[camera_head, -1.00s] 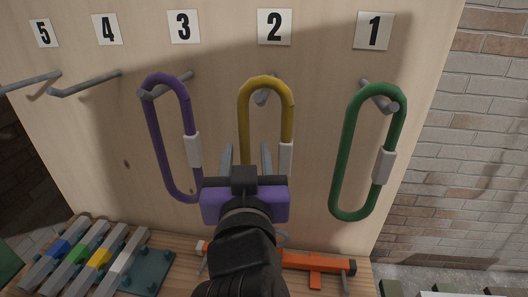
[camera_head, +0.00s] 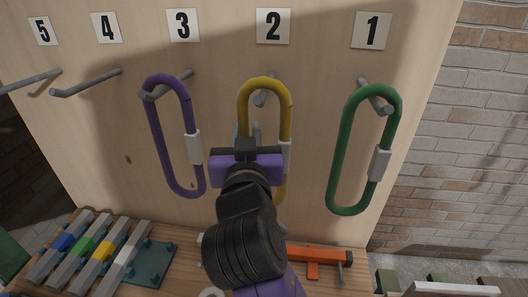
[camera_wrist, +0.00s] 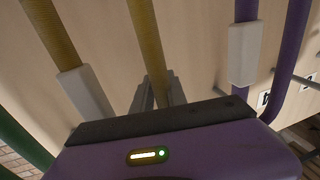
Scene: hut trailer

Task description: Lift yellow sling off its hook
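The yellow sling (camera_head: 285,110), a long loop with a white sleeve on its right strand, hangs on the hook (camera_head: 262,97) under plate 2. My gripper (camera_head: 247,133) is in front of it at mid-height, its fingers close together. In the wrist view the fingers (camera_wrist: 159,94) stand on both sides of the sling's plain strand (camera_wrist: 148,45) and appear to press on it. The sleeved strand (camera_wrist: 85,95) is outside the fingers. My wrist hides the lower part of the loop in the head view.
The purple sling (camera_head: 160,150) hangs close on the left on hook 3, the green sling (camera_head: 338,165) on the right on hook 1. Hooks 4 (camera_head: 85,83) and 5 (camera_head: 30,82) are empty. Below, a bench holds coloured bars and an orange tool (camera_head: 315,256).

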